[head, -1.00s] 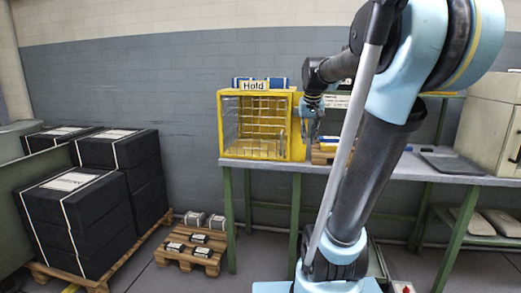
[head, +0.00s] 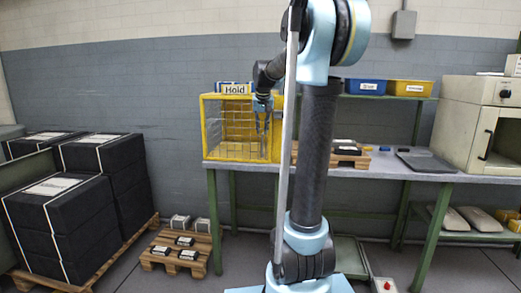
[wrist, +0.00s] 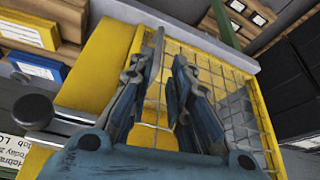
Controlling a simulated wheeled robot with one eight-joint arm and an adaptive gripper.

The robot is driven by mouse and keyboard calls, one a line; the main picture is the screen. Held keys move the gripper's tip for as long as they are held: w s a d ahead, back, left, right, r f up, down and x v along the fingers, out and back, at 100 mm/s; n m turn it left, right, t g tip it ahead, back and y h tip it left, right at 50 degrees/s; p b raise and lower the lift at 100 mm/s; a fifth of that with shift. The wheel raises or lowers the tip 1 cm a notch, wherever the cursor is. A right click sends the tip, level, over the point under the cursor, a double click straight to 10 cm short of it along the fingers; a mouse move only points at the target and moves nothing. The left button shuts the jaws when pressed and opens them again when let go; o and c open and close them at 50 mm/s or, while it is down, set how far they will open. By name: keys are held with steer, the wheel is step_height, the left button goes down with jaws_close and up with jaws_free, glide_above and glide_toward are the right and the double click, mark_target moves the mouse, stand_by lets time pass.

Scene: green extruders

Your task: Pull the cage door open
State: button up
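The yellow cage (head: 210,97) stands on the left end of the green-legged bench, with a "Hold" sign (head: 235,88) on top. Its wire mesh door (head: 232,128) faces me and looks shut in the head view. My gripper (head: 263,128) points down in front of the cage's right side. In the wrist view, my gripper (wrist: 165,62) has its two fingers apart. A thin grey upright bar (wrist: 158,45) shows between them, close to the left finger; I cannot tell whether they touch. The mesh and yellow frame (wrist: 262,115) lie to the right.
The bench top (head: 395,172) carries a wooden pallet (head: 358,158) with dark parts, a grey tray (head: 427,161) and a beige cabinet (head: 462,130). Blue and yellow bins (head: 410,88) sit on the shelf above. Black stacks (head: 60,225) and a small pallet (head: 160,262) stand on the floor at left.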

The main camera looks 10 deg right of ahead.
mark_target(262, 143)
steer(key=x, duration=1.1)
steer(key=shift+w+d+f, duration=0.1)
steer(key=shift+w+f, duration=0.05)
steer(key=shift+f, duration=0.1)
jaws_close()
